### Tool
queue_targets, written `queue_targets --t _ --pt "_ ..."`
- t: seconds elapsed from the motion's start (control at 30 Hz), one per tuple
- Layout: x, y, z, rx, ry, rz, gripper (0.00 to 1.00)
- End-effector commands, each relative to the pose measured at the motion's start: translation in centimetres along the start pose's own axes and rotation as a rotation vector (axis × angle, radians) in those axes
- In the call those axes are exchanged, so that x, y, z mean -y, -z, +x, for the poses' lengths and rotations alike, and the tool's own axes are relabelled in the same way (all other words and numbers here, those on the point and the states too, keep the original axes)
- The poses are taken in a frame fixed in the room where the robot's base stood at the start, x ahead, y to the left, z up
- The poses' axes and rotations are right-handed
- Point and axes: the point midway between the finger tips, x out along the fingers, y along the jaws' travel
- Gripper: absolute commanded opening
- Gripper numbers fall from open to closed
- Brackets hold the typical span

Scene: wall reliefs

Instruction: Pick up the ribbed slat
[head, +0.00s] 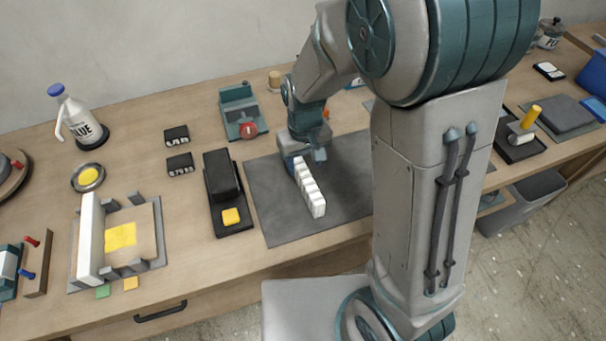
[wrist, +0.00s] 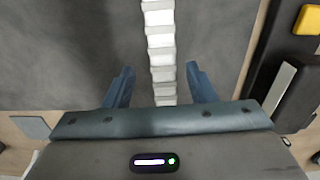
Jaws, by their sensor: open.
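The ribbed slat (head: 310,190) is a long white bar with raised ribs, lying on a dark grey mat (head: 265,200) on the bench. In the wrist view the slat (wrist: 160,45) runs from the top edge down between my two blue fingers. My gripper (wrist: 160,80) is open, with one finger on each side of the slat and a gap on both sides. In the head view my gripper (head: 304,158) is at the far end of the slat, and my arm hides part of the mat.
A black block with a yellow button (head: 231,216) stands just left of the mat. A teal device with a red knob (head: 248,129) is behind it. A white upright panel (head: 90,240) and a glue bottle (head: 80,118) are farther left. The mat around the slat is clear.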

Motion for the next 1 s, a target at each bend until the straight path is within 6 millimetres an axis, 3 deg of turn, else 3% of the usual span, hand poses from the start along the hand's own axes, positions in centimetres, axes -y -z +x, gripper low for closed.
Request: queue_targets --t 0.23,0.6,0.9,1.0 --pt "0.1 0.1 1.4 0.003 0.000 -0.001 0.51" --pt "0.4 0.6 5.4 0.002 0.000 0.000 0.51" --pt "0.4 0.7 5.7 0.000 0.000 0.000 0.51" --pt "0.4 0.7 5.7 0.000 0.000 0.000 0.26"
